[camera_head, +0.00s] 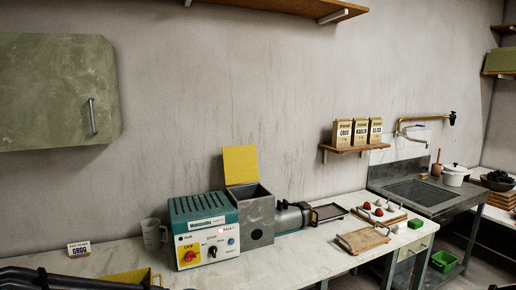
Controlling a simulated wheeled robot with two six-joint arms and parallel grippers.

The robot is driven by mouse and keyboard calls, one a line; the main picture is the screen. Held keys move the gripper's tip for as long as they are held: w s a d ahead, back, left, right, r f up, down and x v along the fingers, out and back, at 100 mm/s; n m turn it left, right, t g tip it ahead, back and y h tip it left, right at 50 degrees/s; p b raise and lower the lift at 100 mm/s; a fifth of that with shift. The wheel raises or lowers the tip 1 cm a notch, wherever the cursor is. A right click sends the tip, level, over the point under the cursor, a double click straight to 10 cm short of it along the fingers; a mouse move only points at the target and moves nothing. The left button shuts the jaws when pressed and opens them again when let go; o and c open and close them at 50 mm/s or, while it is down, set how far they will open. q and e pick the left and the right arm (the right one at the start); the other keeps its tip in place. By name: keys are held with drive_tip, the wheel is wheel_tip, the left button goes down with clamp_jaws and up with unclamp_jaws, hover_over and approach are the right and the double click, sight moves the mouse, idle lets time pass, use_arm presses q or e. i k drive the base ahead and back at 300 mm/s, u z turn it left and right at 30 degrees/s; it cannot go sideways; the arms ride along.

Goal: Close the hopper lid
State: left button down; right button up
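The yellow hopper lid (240,164) stands open, roughly upright, at the back edge of the grey metal hopper (257,221). The hopper's square mouth is uncovered, and its inside looks dark. The hopper is on the worktop, right beside a teal and white control box (205,230) with a yellow-and-red switch and a black knob. Dark links of my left arm cross the bottom left corner, well to the left of the hopper and nearer to me. I see neither gripper's fingers.
A grey jug (152,234) and a GROG sign (79,249) stand left of the control box. A yellow container (127,278) is partly hidden by my arm. A motor-like barrel (290,217) and a dark tray (328,213) lie to the right. The wall shelf (352,149) holds bags.

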sight(240, 166)
drive_tip(key=z, duration=0.6)
drive_tip(key=i, duration=0.55)
drive_tip(key=z, duration=0.7)
drive_tip(key=i, duration=0.75)
drive_tip(key=u, duration=0.15)
